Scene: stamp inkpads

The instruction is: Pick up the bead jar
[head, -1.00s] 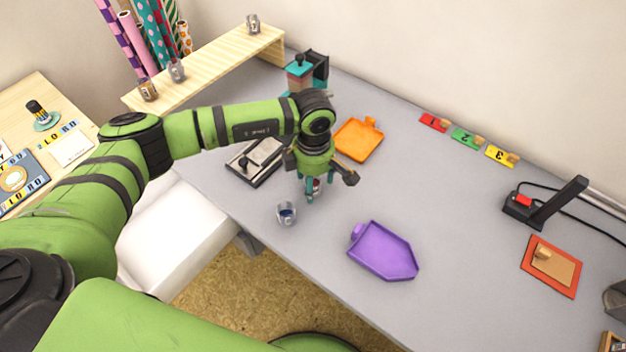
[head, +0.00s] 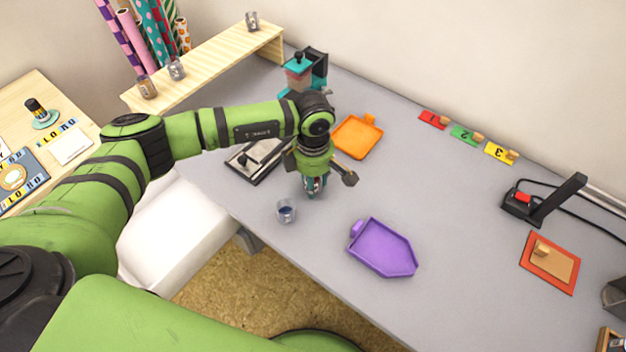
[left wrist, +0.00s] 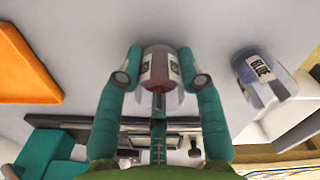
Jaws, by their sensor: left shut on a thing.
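A clear bead jar with red contents and a white label (left wrist: 157,68) stands between the two teal fingers of my left gripper (head: 314,189), which is shut on it. In the head view the fingers mostly hide this jar. The left wrist view shows the same fingers (left wrist: 160,80) touching it on both sides; I cannot tell whether it is off the grey table (head: 450,230). A second bead jar, with blue contents (head: 286,211), stands apart near the table's front edge. Its label reads BLUE in the left wrist view (left wrist: 264,78). My right gripper is not in view.
A purple tray (head: 383,250) lies right of the blue jar, and an orange tray (head: 356,138) lies behind my gripper. A black-and-silver device (head: 254,160) is close on the left. Small jars stand on a wooden shelf (head: 210,68). The table's right middle is clear.

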